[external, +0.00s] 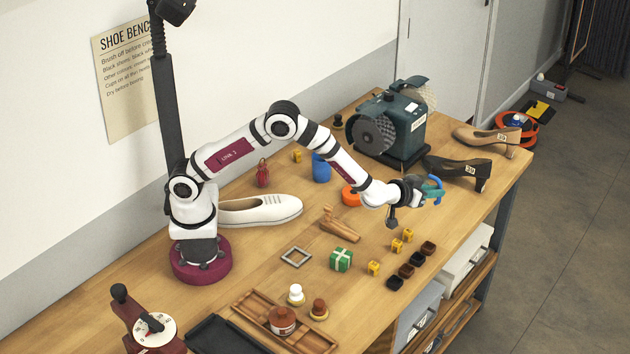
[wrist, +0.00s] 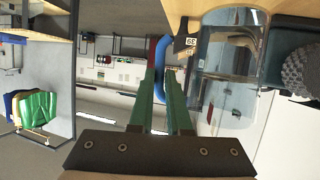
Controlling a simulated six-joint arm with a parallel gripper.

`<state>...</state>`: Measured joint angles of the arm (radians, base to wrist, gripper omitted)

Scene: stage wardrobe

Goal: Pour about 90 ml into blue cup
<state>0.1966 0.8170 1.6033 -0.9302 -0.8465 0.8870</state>
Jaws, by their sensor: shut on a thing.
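My gripper (external: 430,191) is above the bench's right part, beyond the small dark pots. Its green fingers (wrist: 165,85) are shut on a blue handle (wrist: 159,62), which also shows in the external view (external: 438,184). A clear see-through vessel (wrist: 232,65) stands beside the handle in the wrist view and seems to belong to it. I cannot tell its liquid level or its tilt. A blue rounded vessel (external: 320,169), perhaps the blue cup, stands on the bench behind my forearm, well left of my gripper. Its opening is not clear to see.
A green grinder (external: 404,122) and dark shoe (external: 458,169) stand beyond my gripper. An orange round thing (external: 351,195) sits below my forearm. A white shoe (external: 262,209), wooden foot form (external: 338,225), green box (external: 341,260) and several dark pots (external: 407,271) occupy the bench (external: 225,310).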

